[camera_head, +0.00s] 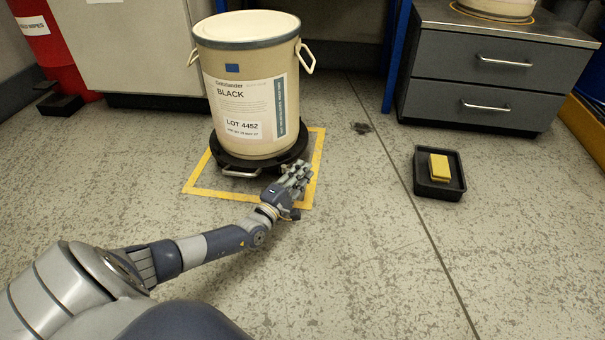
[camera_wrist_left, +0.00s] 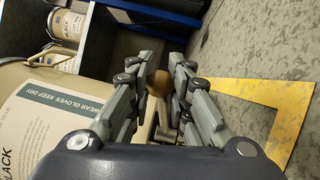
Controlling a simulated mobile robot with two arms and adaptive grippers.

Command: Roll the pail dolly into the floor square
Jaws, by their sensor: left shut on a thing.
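My left gripper (camera_head: 296,179) is low at the dolly's front right, over the square's right edge. In the left wrist view its fingers (camera_wrist_left: 160,88) close around a pale, partly hidden piece, apparently of the dolly. My right gripper is not in view.
A black tray (camera_head: 424,188) with a yellow block (camera_head: 439,167) lies on the floor at right. A grey drawer cabinet (camera_head: 487,82) stands behind it. A blue post (camera_head: 396,55) stands behind the pail, to the right. The front floor is clear.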

